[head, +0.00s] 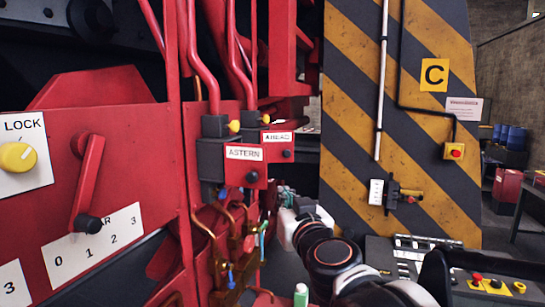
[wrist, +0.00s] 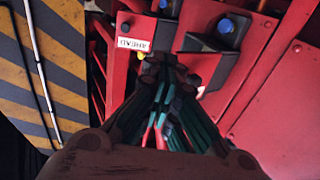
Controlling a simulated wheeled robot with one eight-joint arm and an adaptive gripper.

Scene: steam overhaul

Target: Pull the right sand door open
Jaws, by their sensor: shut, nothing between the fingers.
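No door marked as sand is readable. A small red box front labelled AHEAD (head: 277,138) and another labelled ASTERN (head: 244,153), each with a dark knob, sit under red pipes on the red machine in the head view. My gripper (head: 284,192) is shut and empty, below and right of these boxes, partly hidden by my own wrist. In the wrist view my gripper (wrist: 167,72) has its fingertips together close to the AHEAD label (wrist: 133,44), which shows upside down. A box with a blue knob (wrist: 226,25) is right of the fingertips. I cannot tell whether the fingertips touch anything.
A striped yellow and black panel (head: 350,110) marked C stands to the right. A red lever (head: 86,180) and a LOCK knob (head: 17,157) are at left. Copper pipes and small valves (head: 230,245) crowd below the boxes. A button console (head: 495,285) is lower right.

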